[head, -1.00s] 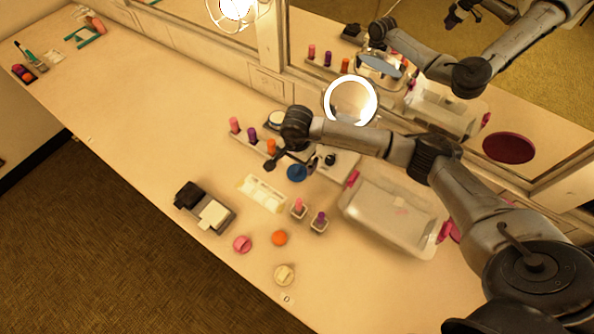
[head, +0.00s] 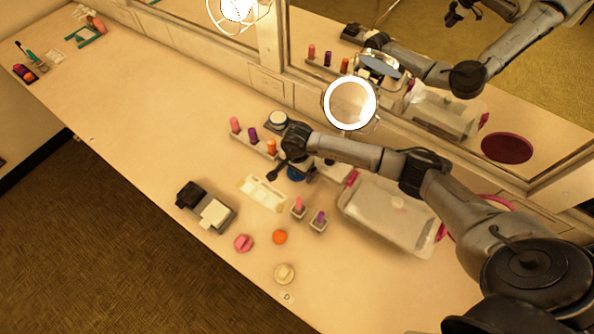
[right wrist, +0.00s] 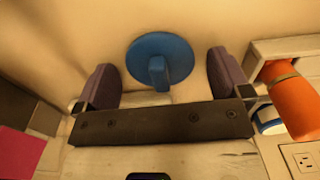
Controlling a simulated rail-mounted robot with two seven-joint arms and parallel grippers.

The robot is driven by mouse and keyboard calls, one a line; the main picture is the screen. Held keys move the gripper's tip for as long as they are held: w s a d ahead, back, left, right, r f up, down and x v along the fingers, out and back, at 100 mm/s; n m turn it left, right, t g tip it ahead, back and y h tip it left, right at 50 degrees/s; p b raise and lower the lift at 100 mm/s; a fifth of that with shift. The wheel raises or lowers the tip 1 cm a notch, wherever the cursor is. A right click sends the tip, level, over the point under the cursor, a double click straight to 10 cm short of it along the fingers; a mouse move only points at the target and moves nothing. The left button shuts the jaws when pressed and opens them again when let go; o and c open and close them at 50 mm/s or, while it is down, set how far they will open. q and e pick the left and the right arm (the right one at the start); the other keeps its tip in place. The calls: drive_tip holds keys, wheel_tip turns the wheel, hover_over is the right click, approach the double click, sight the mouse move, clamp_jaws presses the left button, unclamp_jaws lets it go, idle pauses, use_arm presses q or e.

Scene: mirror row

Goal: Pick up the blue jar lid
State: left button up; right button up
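The blue jar lid (head: 296,174) lies on the counter in the head view, partly hidden by my right gripper. In the right wrist view the lid (right wrist: 176,50) is a round blue disc with a raised blue grip bar in its middle. My right gripper (head: 290,175) is low over the lid. In the right wrist view its two dark fingers (right wrist: 160,80) are spread wide, one on each side of the lid's bar, with clear gaps to it. Nothing is held. My left gripper does not show directly.
A rack of lipsticks (head: 253,143) stands close behind left. A ring-lit mirror (head: 350,103) and a clear bin (head: 390,215) are to the right. The counter's left is mostly clear.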

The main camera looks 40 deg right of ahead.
drive_tip(key=c, duration=0.9)
